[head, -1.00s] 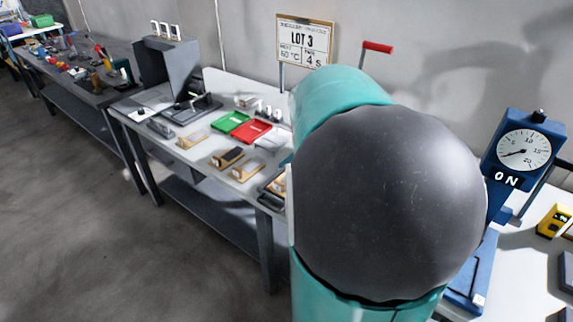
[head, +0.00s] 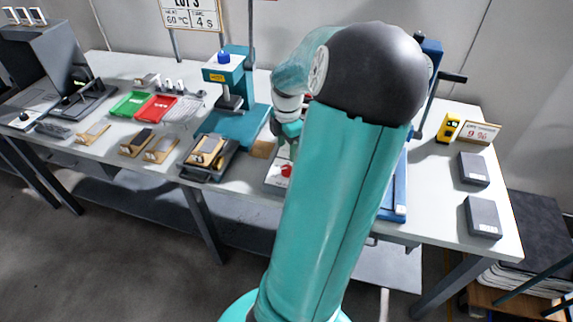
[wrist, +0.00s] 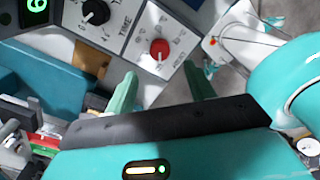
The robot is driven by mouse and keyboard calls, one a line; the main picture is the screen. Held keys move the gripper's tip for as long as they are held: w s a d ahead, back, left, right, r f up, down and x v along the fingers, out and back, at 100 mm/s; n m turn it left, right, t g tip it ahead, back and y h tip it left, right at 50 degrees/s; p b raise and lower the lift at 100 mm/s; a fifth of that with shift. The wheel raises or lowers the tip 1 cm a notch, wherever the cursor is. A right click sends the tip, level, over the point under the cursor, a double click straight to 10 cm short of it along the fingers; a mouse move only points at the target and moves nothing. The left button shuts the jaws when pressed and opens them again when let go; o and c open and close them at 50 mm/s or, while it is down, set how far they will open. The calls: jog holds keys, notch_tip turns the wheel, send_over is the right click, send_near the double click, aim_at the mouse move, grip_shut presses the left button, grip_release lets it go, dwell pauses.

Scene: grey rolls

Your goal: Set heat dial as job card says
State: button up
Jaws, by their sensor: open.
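The job card (head: 192,14) on the wall reads 60 °C and 4 s; the top frame edge cuts its heading. A control box on the table carries a red dial (wrist: 159,49) on a white panel; it also shows small in the head view (head: 286,170). Beside it is a black dial (wrist: 96,12) marked TIME. The red dial's label and exact setting are too small to read. My gripper (wrist: 162,84) is open and empty, its two green fingers below the red dial in the wrist view, apart from it. My arm hides part of the box in the head view.
A teal press (head: 236,100) stands left of my gripper. A blue gauge stand (head: 430,60) is behind my arm. Green (head: 128,104) and red (head: 156,107) trays lie further left. Grey blocks (head: 482,216) and a yellow device (head: 447,129) are at the right.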

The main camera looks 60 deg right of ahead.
aim_at(287, 168)
notch_tip(287, 168, down, 8)
dwell(0.4)
jog(key=c, duration=1)
